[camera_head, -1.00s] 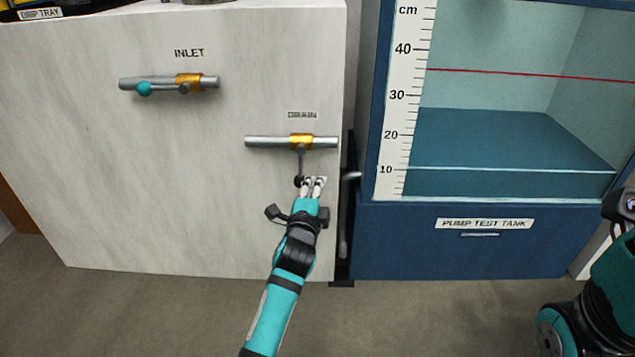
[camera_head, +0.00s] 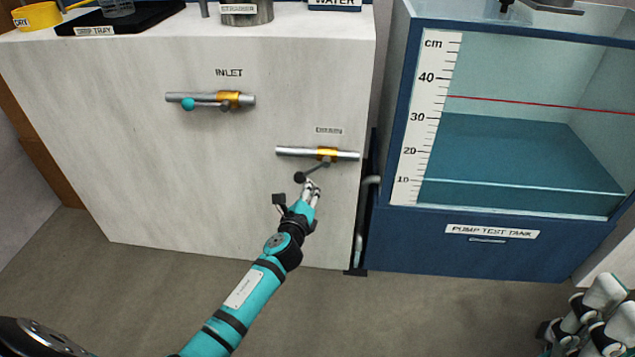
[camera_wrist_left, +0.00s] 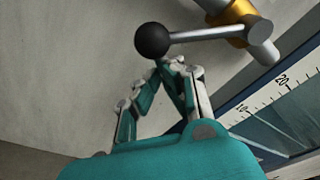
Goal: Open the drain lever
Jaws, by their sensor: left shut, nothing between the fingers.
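The drain lever (camera_head: 314,170) is a thin grey rod with a black ball knob (camera_head: 299,177). It slants down and left from the gold collar (camera_head: 327,154) of the drain pipe. In the left wrist view the knob (camera_wrist_left: 152,40) and rod (camera_wrist_left: 200,34) are at the top. My left gripper (camera_head: 312,186) is shut and empty. Its fingertips (camera_wrist_left: 174,66) are just below the knob and rod, on the right side of the knob in the head view. I cannot tell whether they touch the lever.
The inlet pipe (camera_head: 240,100) with its teal-knobbed lever (camera_head: 188,104) is higher on the white cabinet (camera_head: 140,160). The blue pump test tank (camera_head: 460,255) stands to the right. Pale parts of my right gripper (camera_head: 600,300) show at the bottom right. Floor in front is clear.

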